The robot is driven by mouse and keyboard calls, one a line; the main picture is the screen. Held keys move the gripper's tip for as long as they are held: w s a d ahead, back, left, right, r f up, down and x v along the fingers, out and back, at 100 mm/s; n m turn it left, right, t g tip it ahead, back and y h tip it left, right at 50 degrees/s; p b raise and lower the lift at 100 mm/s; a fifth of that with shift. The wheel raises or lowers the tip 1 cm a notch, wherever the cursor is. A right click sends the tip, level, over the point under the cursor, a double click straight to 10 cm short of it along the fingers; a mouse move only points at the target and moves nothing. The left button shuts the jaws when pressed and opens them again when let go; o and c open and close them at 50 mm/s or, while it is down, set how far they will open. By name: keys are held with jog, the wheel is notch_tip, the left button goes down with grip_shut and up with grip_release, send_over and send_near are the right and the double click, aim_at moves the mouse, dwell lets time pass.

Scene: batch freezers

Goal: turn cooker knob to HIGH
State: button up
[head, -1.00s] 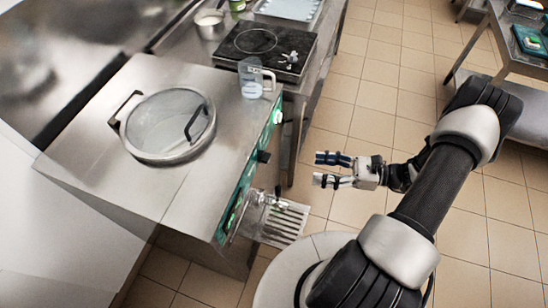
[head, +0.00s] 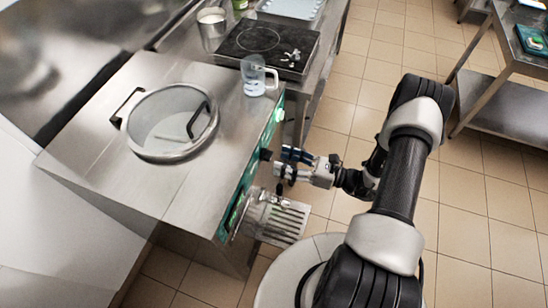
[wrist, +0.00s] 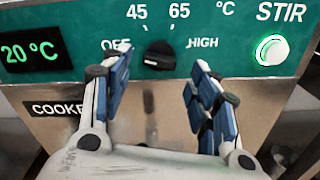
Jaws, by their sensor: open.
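The black cooker knob (wrist: 158,55) is on the green panel in the wrist view, between the labels OFF at left and HIGH at right, with 45 and 65 °C above. I cannot clearly tell which label it points at. My gripper (wrist: 162,64) is open, its blue-padded fingers spread to the left and right of the knob, not closed on it. In the head view the knob (head: 266,154) shows on the machine's front, with my gripper (head: 282,163) just in front of it.
The display (wrist: 30,52) reads 20 °C, and a lit green STIR button (wrist: 270,49) is at right. A clear jug (head: 256,78) stands on the top near a glass lid (head: 170,125). A slotted drip tray (head: 285,222) juts out below my gripper.

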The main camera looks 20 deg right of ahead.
aim_at(267, 156)
jog(key=shift+x, duration=1.95)
jog(key=shift+c, duration=0.4)
jog(key=c, duration=1)
